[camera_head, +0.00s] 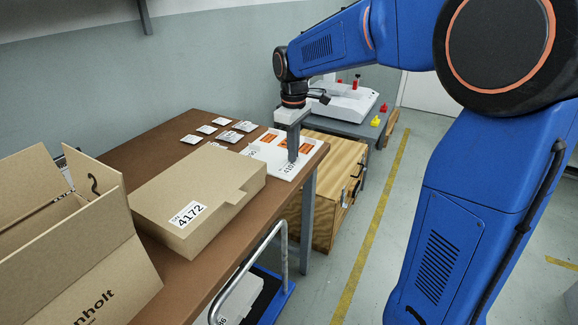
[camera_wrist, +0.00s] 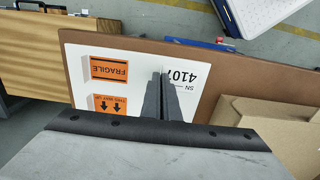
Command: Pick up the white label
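A white label printed "SN 4107" (camera_wrist: 188,78) lies on a white sheet (camera_wrist: 88,46) near the table corner; its edges barely stand out from the sheet. In the head view it shows beside the fingertips (camera_head: 285,168). My gripper (camera_head: 292,158) points down over the sheet. In the wrist view its two dark fingers (camera_wrist: 160,78) stand side by side with their tips together, and they cover part of the label. I see nothing held between them. Orange labels, "FRAGILE" (camera_wrist: 109,68) and "THIS WAY UP" (camera_wrist: 108,104), lie on the same sheet.
A flat cardboard box (camera_head: 225,180) with a white "4172" label (camera_head: 187,215) lies nearby on the brown table (camera_head: 150,150). An open carton (camera_head: 75,250) stands at front left. Several small white cards (camera_head: 207,129) lie behind. A wooden crate (camera_head: 325,185) stands beyond the table's edge.

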